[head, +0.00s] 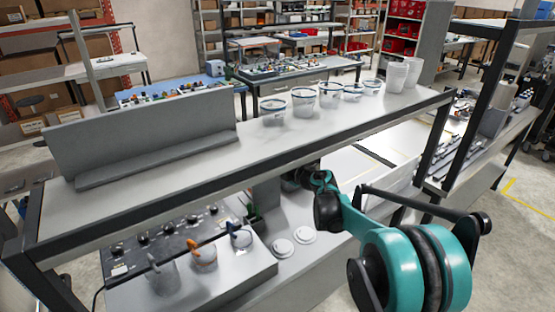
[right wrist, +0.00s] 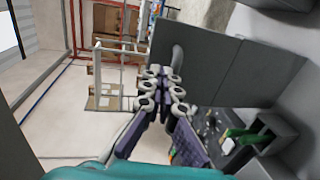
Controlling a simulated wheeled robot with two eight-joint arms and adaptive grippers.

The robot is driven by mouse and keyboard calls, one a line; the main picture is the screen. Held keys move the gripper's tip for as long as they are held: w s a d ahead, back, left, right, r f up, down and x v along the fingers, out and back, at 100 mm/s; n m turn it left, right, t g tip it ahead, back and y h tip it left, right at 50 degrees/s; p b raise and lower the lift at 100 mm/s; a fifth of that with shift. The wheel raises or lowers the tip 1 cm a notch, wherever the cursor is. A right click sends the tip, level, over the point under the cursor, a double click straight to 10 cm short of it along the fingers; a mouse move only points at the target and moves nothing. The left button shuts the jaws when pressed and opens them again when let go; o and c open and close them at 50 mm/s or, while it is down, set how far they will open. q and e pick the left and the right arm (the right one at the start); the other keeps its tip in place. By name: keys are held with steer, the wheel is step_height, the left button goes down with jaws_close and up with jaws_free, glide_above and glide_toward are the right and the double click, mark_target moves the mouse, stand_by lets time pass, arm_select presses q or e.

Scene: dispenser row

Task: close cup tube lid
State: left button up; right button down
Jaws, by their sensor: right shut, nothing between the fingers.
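Two white cup stacks or tubes (head: 405,74) stand upright at the far right end of the upper shelf in the head view. I cannot make out a separate lid on them. Two white round discs (head: 294,240) lie flat on the lower worktop. My right gripper (right wrist: 164,76) is shut and empty in the right wrist view, its fingers together in front of a grey panel (right wrist: 198,62). In the head view my right arm reaches in from the right toward the space under the shelf, and the shelf hides its gripper. My left gripper is not in view.
Several clear tubs with blue rims (head: 303,101) stand along the upper shelf (head: 190,165). A grey upright panel (head: 145,135) is at its left. Below are dispensers with orange and dark handles (head: 203,253). A dark box with green parts (right wrist: 262,138) is near my right gripper.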

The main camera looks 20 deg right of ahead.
steer(key=x, duration=0.2)
steer(key=r+x, duration=0.1)
steer(key=x, duration=0.1)
steer(key=p+x, duration=0.1)
steer(key=x, duration=0.1)
steer(key=shift+w+r, duration=0.25)
steer(key=shift+w, duration=0.05)
steer(key=shift+f+x, duration=0.2)
steer(key=shift+x, duration=1.55)
steer(key=shift+s, duration=0.15)
